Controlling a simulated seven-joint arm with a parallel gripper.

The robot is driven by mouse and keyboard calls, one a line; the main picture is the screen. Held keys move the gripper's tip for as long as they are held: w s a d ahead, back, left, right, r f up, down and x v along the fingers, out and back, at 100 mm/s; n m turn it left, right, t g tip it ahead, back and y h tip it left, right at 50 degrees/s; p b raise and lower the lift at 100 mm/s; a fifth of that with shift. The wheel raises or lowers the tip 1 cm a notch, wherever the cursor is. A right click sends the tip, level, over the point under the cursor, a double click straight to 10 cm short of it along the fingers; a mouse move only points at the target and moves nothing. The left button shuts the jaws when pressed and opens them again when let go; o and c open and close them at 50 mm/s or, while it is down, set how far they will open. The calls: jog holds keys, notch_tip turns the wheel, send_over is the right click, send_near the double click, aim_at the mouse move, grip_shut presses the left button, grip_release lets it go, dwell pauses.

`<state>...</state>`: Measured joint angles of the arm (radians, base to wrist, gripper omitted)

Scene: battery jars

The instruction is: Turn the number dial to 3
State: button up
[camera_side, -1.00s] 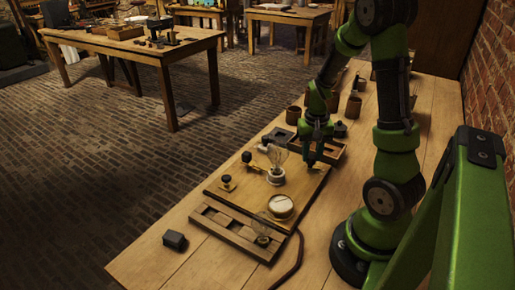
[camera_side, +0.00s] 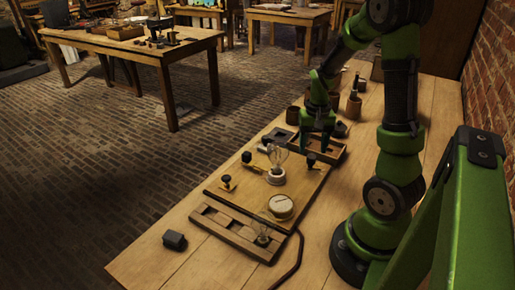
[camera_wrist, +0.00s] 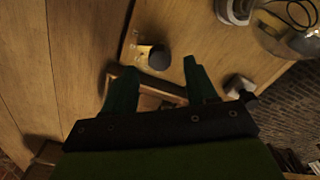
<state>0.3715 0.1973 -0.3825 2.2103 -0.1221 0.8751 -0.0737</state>
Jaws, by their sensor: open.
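A wooden board (camera_side: 245,195) on the bench carries a round cream-faced instrument (camera_side: 281,207), whose numbers are too small to read. A clear bulb in a white socket (camera_side: 276,177) stands behind it. A small black knob (camera_side: 311,159) stands at the board's back right. It also shows in the wrist view (camera_wrist: 158,58), beside a brass-coloured plate. I cannot tell which part is the number dial. My gripper (camera_side: 315,150) is above the board's back right, close to this knob. In the wrist view its two green fingers (camera_wrist: 157,78) are apart, with nothing held between them.
A wooden tray with compartments (camera_side: 328,150) is behind the board near my gripper. Several brown jars (camera_side: 354,106) stand farther back. A slotted rack with a small bulb (camera_side: 262,237) lies in front, and a dark block (camera_side: 174,240) sits at the front left.

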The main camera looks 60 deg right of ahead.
aim_at(311, 155)
notch_tip(311, 155, up, 14)
dwell(0.3)
jog(key=a+r+n+t+y, duration=0.2)
jog(key=a+n+t, duration=0.5)
jog(key=a, duration=1.7)
jog(key=shift+r, duration=0.4)
jog(key=shift+c, duration=0.4)
